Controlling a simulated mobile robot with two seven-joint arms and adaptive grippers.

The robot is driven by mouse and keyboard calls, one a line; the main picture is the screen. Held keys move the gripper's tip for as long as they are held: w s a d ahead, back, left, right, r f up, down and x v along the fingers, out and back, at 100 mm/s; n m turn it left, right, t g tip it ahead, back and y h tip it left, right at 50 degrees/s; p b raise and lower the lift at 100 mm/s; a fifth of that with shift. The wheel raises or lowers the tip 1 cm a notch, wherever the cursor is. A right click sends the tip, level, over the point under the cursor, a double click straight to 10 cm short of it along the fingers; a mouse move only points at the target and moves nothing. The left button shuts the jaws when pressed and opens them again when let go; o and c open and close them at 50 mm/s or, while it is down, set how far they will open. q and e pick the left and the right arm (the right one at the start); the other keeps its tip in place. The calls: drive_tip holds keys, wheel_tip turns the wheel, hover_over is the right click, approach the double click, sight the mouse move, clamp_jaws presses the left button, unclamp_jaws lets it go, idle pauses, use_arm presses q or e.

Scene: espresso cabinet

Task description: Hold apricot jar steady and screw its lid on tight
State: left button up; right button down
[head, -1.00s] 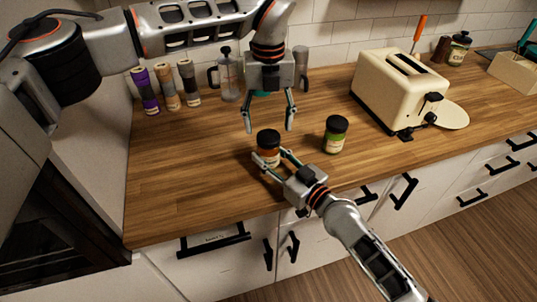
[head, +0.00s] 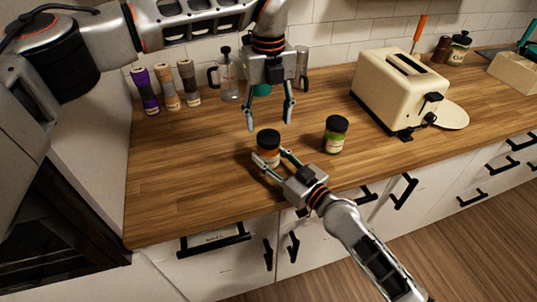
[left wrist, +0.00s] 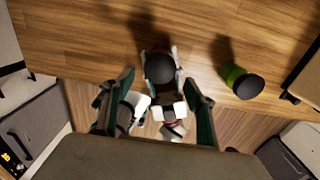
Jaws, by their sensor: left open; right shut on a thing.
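The apricot jar (head: 268,153), orange with a black lid (head: 268,136), stands upright on the wooden counter near its front edge. The lid sits on top of the jar; how tight it is cannot be seen. My right gripper (head: 272,160) is shut on the jar's body from the front right. My left gripper (head: 269,117) is open and empty, pointing down above and slightly behind the jar. In the left wrist view the black lid (left wrist: 160,68) shows beyond and between the open fingers (left wrist: 163,98), apart from them.
A green jar with a black lid (head: 335,135) stands to the right. A cream toaster (head: 400,88) is further right. Bottles (head: 167,87) and a French press (head: 228,78) stand along the back wall. The counter left of the jar is clear.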

sight(268, 136)
use_arm(q)
drive_tip(key=shift+f, duration=2.75)
drive_tip(key=c, duration=1.2)
drive_tip(key=shift+o, duration=0.2)
drive_tip(key=m, duration=0.5)
drive_tip(key=shift+m, duration=0.4)
drive_tip(key=m, duration=0.4)
drive_tip(key=shift+m, duration=0.3)
drive_tip(key=o, duration=1.3)
drive_tip(key=shift+f, duration=0.1)
